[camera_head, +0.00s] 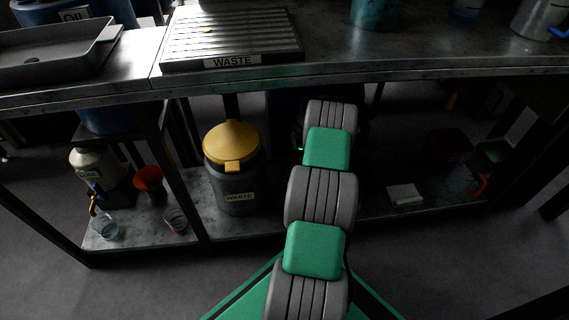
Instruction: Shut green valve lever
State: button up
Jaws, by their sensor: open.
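No green valve lever can be made out in the head view. A beige canister (96,165) on the lower shelf at the left has a small tap with blue and yellow parts (96,197) near its base; no green part shows on it. My grey and green arm reaches forward from the bottom centre to the bench's front, and its far end goes into the dark under the worktop. My gripper is hidden behind my own arm links, so its fingers do not show. What lies behind the arm there is also hidden.
The worktop (400,62) overhangs the lower shelf (245,225). A yellow-lidded waste bin (238,190) stands left of my arm. Clear cups (108,228) and a red funnel-like pot (149,182) stand farther left. A ribbed waste tray (228,38) lies on top. Floor in front is clear.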

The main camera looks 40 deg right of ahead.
jog(key=shift+f, duration=0.35)
jog(key=shift+c, duration=0.4)
jog(key=c, duration=1.8)
jog(key=shift+r, duration=0.1)
